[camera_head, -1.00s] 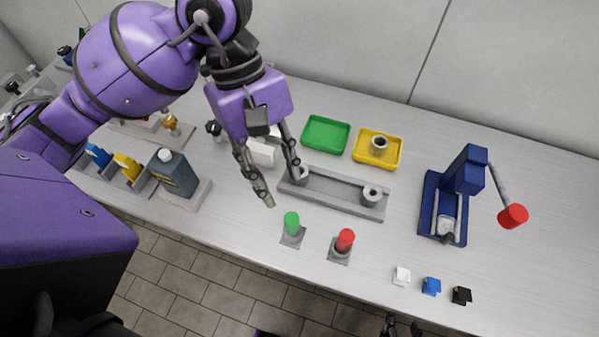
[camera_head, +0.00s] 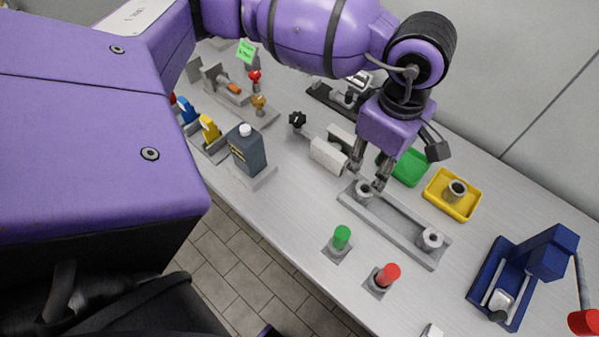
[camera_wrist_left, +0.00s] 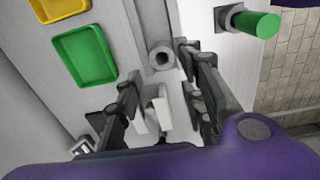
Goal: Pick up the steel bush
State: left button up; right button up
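A grey, hollow bush-like cylinder (camera_head: 364,189) stands at the left end of a long grey fixture (camera_head: 395,217). A similar grey cylinder (camera_head: 431,238) stands at its right end. I cannot tell for certain which one is the steel bush. My left gripper (camera_head: 367,178) points down, open, with its fingers just above the fixture's left cylinder. In the left wrist view that cylinder (camera_wrist_left: 161,55) shows beyond the open fingers (camera_wrist_left: 160,72), with nothing held. My right gripper is out of view.
A green tray (camera_head: 408,168) lies behind the gripper. Green (camera_head: 342,237) and red (camera_head: 388,274) buttons stand in front of the fixture. A dark bottle (camera_head: 248,150) and white blocks (camera_head: 328,157) are to the left, a blue press (camera_head: 525,275) to the right.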

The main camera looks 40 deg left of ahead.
aim_at(369, 184)
pick_arm(q)
jog(key=f, duration=0.8)
jog(key=shift+w+a+p, duration=0.1)
jog(key=shift+w+p, duration=0.2)
jog(key=shift+w, duration=0.05)
jog(key=shift+r, duration=0.1)
jog(key=c, duration=0.9)
jog(key=shift+r, duration=0.1)
grip_shut()
